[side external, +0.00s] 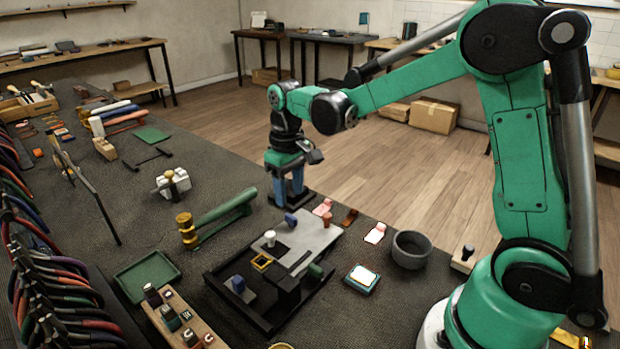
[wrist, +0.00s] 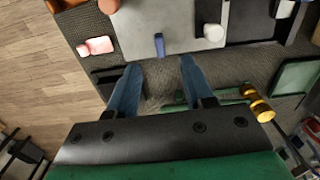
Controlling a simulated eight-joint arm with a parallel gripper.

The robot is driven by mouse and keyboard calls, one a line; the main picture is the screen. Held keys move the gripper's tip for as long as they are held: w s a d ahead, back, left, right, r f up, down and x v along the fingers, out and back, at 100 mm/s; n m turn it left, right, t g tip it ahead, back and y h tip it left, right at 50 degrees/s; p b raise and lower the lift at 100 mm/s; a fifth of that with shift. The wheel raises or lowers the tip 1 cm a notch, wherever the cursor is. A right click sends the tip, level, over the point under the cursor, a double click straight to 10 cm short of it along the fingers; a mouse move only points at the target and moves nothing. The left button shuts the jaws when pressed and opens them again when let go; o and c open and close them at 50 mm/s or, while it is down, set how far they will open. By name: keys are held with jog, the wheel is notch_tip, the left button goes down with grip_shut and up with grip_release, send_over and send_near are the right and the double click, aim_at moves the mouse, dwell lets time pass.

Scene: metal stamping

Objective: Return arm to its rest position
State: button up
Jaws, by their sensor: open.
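My gripper (side external: 288,195) hangs at the far edge of the work table in the side view, pointing down. In the wrist view its two blue fingers (wrist: 152,85) are spread apart with nothing between them. A grey metal plate (side external: 312,235) on a dark base frame (side external: 243,314) lies just in front of it. A small blue block (side external: 290,220) sits on the plate's near edge; in the wrist view this block (wrist: 159,45) lies just beyond the fingertips, apart from them.
A green-handled mallet with a brass head (side external: 188,230) lies left of the plate. A pink piece (side external: 323,208), a grey bowl (side external: 411,249) and an ink pad (side external: 362,279) lie to the right. A green tray (side external: 147,275) and a stamp rack (side external: 185,322) stand at front left. Wooden floor lies behind.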

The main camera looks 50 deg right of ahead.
jog(key=s+a+r+t, duration=0.3)
jog(key=s+r+t, duration=0.2)
jog(key=s+t, duration=0.2)
jog(key=shift+s+a+r, duration=0.25)
jog(key=shift+s+a, duration=0.15)
jog(key=shift+s, duration=0.95)
